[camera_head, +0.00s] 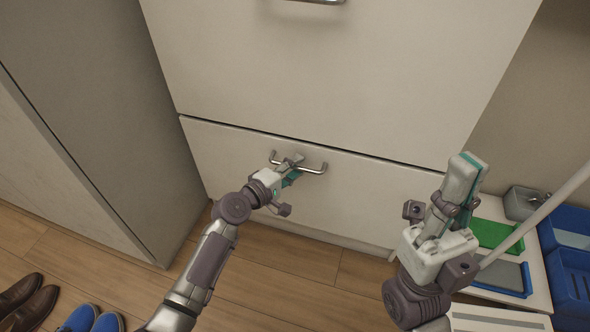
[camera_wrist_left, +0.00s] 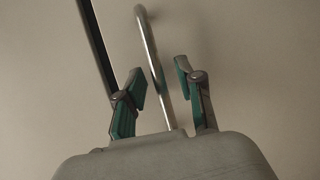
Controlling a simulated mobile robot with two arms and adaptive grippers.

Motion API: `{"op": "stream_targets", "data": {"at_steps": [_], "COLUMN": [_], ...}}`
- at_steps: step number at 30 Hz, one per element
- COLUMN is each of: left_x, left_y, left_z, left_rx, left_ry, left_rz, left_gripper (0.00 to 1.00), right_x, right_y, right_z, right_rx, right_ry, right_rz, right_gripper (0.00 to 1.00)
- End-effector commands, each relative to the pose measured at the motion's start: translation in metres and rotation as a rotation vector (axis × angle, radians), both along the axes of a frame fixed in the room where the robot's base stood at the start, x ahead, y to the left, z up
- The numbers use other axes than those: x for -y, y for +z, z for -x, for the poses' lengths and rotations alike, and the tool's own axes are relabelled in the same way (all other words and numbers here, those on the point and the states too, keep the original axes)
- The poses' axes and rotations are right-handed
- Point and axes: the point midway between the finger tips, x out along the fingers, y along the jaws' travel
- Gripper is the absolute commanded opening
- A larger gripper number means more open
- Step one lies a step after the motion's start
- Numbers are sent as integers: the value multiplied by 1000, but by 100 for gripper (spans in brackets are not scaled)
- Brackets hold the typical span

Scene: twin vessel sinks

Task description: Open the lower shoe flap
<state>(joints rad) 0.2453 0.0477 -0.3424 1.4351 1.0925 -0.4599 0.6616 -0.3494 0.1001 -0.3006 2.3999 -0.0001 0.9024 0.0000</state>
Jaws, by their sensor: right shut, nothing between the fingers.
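The lower shoe flap (camera_head: 375,190) is a cream front panel low on the cabinet. It looks closed, with a thin dark gap along its top edge. Its metal bar handle (camera_head: 313,171) runs across the upper part. My left gripper (camera_head: 294,166) is at the handle. In the left wrist view the handle (camera_wrist_left: 149,45) passes between the two teal-padded fingers of my left gripper (camera_wrist_left: 163,80). The fingers are apart, with space visible beside the bar. My right gripper (camera_head: 470,163) is shut and empty, raised in front of the cabinet's right side.
A larger upper flap (camera_head: 330,70) with its own handle (camera_head: 322,1) is above. A grey cabinet side (camera_head: 90,100) stands at left. Brown shoes (camera_head: 28,300) and blue shoes (camera_head: 90,318) lie on the wooden floor. Blue bins (camera_head: 570,265) and a green tray (camera_head: 492,234) are at right.

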Motion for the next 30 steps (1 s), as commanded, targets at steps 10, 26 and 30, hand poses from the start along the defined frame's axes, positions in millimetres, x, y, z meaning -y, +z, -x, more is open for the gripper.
{"op": "stream_targets", "data": {"at_steps": [10,26,30], "left_x": [3,2,2], "left_y": [-1,-1,-2], "left_z": [-3,-3,-3], "left_rx": [0,0,2], "left_ry": [0,0,0], "left_rz": [-1,-1,-1], "left_gripper": [37,0,0], "right_x": [0,0,0], "right_y": [-1,-1,-3], "right_z": [0,0,0], "right_rx": [-2,-3,-3], "right_ry": [0,0,0], "right_rz": [1,1,1], "right_gripper": [0,0,0]}}
